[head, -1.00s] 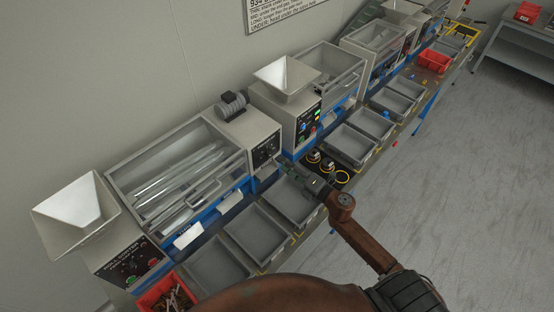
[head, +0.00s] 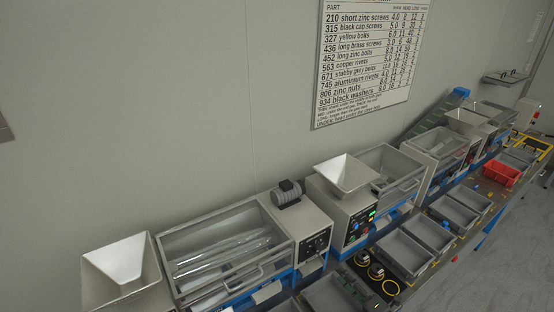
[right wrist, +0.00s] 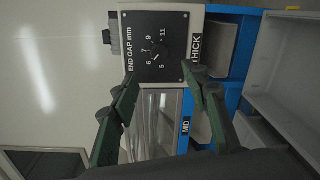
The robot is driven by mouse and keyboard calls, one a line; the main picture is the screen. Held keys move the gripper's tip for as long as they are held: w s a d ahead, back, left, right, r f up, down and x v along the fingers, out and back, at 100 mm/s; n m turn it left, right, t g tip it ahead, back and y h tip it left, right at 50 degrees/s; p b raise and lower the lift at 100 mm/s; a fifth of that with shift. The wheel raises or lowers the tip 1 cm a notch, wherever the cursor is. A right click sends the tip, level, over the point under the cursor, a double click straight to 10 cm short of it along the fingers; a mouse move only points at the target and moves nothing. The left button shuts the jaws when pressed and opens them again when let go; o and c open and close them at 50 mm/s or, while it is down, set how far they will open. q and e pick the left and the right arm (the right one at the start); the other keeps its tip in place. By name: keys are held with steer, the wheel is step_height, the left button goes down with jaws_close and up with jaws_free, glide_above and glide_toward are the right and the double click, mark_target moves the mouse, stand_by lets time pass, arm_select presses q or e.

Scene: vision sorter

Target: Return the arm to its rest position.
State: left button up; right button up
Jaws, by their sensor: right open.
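My right gripper (right wrist: 158,80) is open and empty in the right wrist view, its two dark green fingers spread. Its fingertips lie in front of the lower edge of a black dial panel (right wrist: 172,68) marked "END GAP mm"; I cannot tell the distance. In the head view only a small part of the right gripper (head: 358,287) shows at the bottom edge, by the grey bins. The rest of my right arm is out of that picture. My left gripper is not in view.
A row of sorting machines with a clear-sided box (head: 225,262) and a white hopper (head: 345,172) stands along the wall. Grey bins (head: 405,252) and a red bin (head: 502,174) line the bench front. A part chart (head: 366,60) hangs above. Open floor lies at right.

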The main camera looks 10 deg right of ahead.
steer(key=s+d+f+m+g+h, duration=0.4)
steer(key=s+d+f+m+h, duration=0.5)
steer(key=m, duration=0.9)
steer(key=s+a+f+m+g+y, duration=0.1)
steer(key=s+a+f+m+g, duration=0.3)
steer(key=s, duration=0.6)
steer(key=s+a+f+m+g+y, duration=0.25)
steer(key=s+a+f+g, duration=0.25)
steer(key=s, duration=0.4)
step_height(320, 180, down, 29)
steer(key=s+a+g, duration=0.1)
steer(key=s, duration=0.2)
steer(key=s+f+g, duration=0.1)
steer(key=s+f, duration=1.6)
steer(key=s, duration=0.2)
steer(key=shift+a+n+g, duration=0.2)
steer(key=shift+n+g, duration=0.1)
steer(key=shift+n, duration=0.15)
